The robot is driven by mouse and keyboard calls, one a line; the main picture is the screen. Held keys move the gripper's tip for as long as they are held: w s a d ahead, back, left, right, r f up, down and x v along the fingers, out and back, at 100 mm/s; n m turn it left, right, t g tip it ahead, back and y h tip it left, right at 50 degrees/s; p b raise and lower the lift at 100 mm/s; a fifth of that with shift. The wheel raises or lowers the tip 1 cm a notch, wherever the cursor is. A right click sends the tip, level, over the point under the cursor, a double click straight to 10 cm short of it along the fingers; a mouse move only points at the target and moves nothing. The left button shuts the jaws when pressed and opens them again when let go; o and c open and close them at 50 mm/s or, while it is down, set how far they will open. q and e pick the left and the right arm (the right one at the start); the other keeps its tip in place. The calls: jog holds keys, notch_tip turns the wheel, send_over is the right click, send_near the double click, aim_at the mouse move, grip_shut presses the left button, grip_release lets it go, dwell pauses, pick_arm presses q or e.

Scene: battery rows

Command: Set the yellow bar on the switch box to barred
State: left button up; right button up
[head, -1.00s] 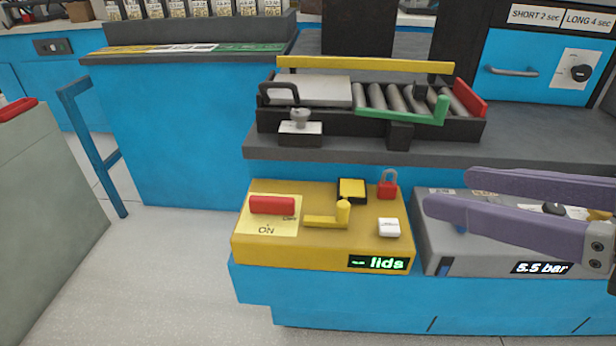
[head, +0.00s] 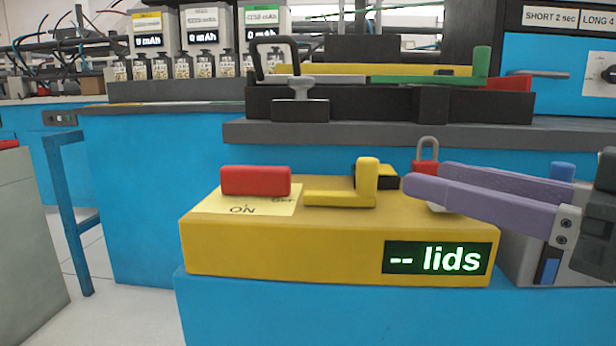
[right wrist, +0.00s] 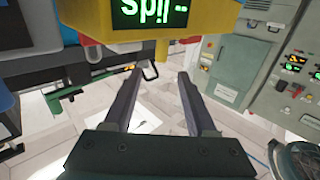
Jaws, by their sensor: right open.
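The yellow switch box (head: 285,248) stands on a blue ledge and has a green "-- lids" display (head: 437,259). Its yellow bar (head: 335,198) lies flat on top, pointing left, with an upright yellow knob at its right end. A red handle (head: 255,181) sits on a label reading ON and OFF, left of the bar. My right gripper (head: 424,180) is open and empty, its purple fingers over the box's right end, apart from the bar. In the right wrist view its fingers (right wrist: 157,78) point toward the box (right wrist: 205,15). My left gripper is out of view.
A red padlock (head: 426,160) stands behind the fingers, partly hidden. A dark block lies behind the knob. A roller fixture (head: 390,104) sits on the grey shelf above. Free room lies above the box's left half.

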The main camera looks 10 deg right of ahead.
aim_at(377, 166)
jog(key=x, duration=0.9)
jog(key=shift+s+b, duration=0.1)
jog(key=shift+b, duration=0.25)
grip_shut()
dwell(0.9)
